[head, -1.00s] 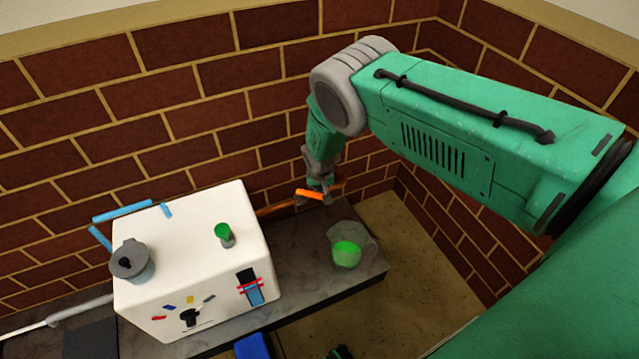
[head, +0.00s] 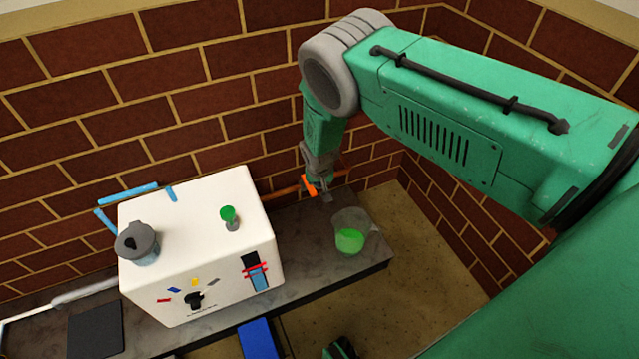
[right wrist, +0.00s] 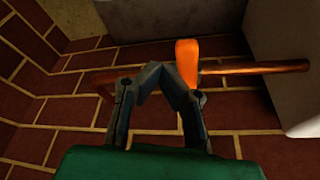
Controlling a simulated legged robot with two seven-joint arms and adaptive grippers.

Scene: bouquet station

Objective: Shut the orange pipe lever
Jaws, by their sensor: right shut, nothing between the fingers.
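The orange lever (head: 309,185) sits on a copper pipe (head: 284,191) that runs along the brick wall, right of the white box. In the right wrist view the lever (right wrist: 187,60) stands across the pipe (right wrist: 262,67), roughly at a right angle to it. My right gripper (head: 326,194) is just right of the lever in the head view. In the right wrist view its fingers (right wrist: 165,72) are closed together and empty, with the tips right beside the lever; I cannot tell whether they touch it.
A white box (head: 198,210) carries a grey-lidded pot (head: 138,243) and a small green-topped cup (head: 229,217). A clear jug with green contents (head: 350,238) stands on the grey counter (head: 310,255) near my right gripper. Brick walls close in behind and right.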

